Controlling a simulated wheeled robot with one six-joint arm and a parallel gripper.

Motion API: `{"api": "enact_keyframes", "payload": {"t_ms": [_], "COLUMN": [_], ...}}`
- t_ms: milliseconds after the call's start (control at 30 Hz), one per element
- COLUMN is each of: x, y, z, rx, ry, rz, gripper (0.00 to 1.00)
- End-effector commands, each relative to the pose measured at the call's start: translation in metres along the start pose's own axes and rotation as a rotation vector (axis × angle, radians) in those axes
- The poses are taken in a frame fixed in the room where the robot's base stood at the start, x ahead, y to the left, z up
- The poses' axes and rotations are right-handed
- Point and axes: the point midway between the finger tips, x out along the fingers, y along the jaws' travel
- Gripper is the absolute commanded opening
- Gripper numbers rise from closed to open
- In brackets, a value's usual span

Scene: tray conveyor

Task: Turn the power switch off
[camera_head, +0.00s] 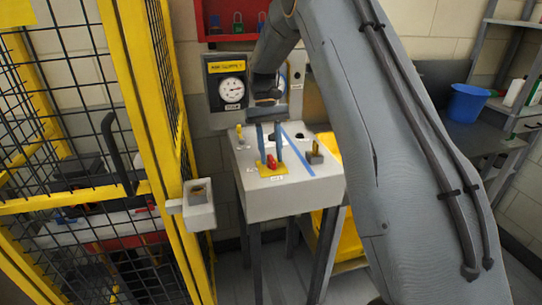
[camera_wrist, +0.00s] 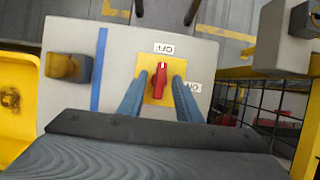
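The power switch is a red rotary knob (camera_wrist: 160,80) on a yellow plate (camera_wrist: 146,72), on top of a grey console (camera_head: 285,200). In the head view the knob (camera_head: 271,163) is near the console's front edge. In the wrist view its long axis runs up the picture, with the pale-marked end toward the OFF label (camera_wrist: 164,48). The ON label (camera_wrist: 193,86) is to the right. My gripper (camera_wrist: 159,88) is open over the plate, one blue-grey finger on each side of the knob, with gaps showing. It also shows in the head view (camera_head: 269,153).
A yellow-knobbed grey control (camera_head: 315,153) and a blue stripe (camera_head: 297,150) are beside the switch. A grey box (camera_head: 199,206) on the yellow cage (camera_head: 150,100) stands left of the console. A gauge panel (camera_head: 228,90) is on the wall behind.

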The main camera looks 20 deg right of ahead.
Motion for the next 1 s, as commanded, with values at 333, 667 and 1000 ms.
{"api": "enact_keyframes", "payload": {"t_ms": [333, 667, 1000], "x": [-0.052, -0.072, -0.066], "y": [0.0, 0.0, 0.0], "z": [-0.002, 0.0, 0.007], "rx": [0.0, 0.0, 0.0], "ry": [0.003, -0.001, 0.018], "rz": [0.0, 0.0, 0.0], "gripper": [0.31, 0.31, 0.31]}}
